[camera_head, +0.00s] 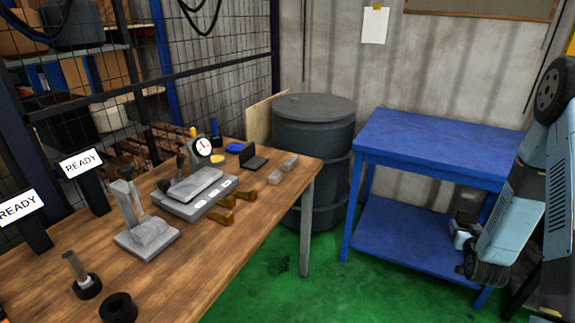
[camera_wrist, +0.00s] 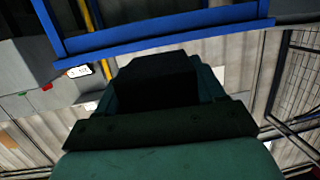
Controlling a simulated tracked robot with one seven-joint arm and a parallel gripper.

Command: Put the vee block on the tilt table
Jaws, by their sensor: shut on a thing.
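My gripper (camera_head: 461,240) is low at the right in the head view, in front of the blue cart's lower part. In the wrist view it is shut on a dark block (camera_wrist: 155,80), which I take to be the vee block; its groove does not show. The grip is mostly hidden in the head view. The tilt table (camera_head: 194,186) appears to be the grey plate on a labelled base with black knobs, on the wooden bench. It is far to the left of my gripper, and its top looks bare.
The wooden bench (camera_head: 255,222) also holds a grey stand (camera_head: 146,236), a dial gauge (camera_head: 201,146), wooden-handled tools (camera_head: 227,214), small grey blocks (camera_head: 283,168) and a black ring (camera_head: 118,307). A dark drum (camera_head: 312,150) stands between bench and blue cart (camera_head: 440,140). Green floor is clear in front.

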